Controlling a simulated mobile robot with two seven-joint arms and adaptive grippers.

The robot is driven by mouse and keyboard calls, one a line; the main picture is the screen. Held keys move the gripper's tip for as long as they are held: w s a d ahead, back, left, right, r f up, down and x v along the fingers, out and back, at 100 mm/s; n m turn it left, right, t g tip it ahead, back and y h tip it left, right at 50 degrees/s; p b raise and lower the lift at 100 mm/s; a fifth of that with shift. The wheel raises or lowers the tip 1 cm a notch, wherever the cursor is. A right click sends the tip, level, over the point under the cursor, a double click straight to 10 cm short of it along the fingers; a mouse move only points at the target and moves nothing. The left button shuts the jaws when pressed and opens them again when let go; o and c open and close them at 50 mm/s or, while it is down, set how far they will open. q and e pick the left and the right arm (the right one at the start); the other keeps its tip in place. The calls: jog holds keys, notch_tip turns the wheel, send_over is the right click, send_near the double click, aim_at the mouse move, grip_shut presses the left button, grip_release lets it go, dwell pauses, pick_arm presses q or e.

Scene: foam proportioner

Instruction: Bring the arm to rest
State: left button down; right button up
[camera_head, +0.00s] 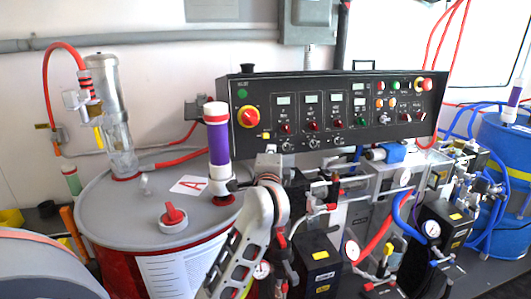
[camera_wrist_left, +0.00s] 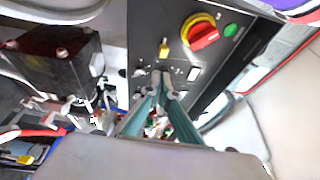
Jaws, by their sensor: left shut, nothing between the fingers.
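My left gripper (camera_head: 268,166) is in front of the lower left edge of the black control panel (camera_head: 335,108) in the head view, with my pale arm rising to it from below. Its fingers are together and hold nothing. In the left wrist view the two fingers of the gripper (camera_wrist_left: 163,76) point at the panel face (camera_wrist_left: 150,62), near a small yellow tag (camera_wrist_left: 164,48) below the red knob on a yellow ring (camera_wrist_left: 200,33). I cannot tell whether the fingertips touch the panel. My right gripper is not in view.
A red drum (camera_head: 105,215) with a grey lid stands left of the gripper, with a purple cylinder (camera_head: 218,145) and a red cap (camera_head: 174,214). Pipes, valves and hoses crowd the space below and right of the panel. A blue drum (camera_head: 503,155) stands at the far right.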

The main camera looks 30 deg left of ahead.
pick_arm(q)
jog(key=shift+s+d, duration=0.3)
jog(key=shift+s, duration=0.1)
dwell(0.3)
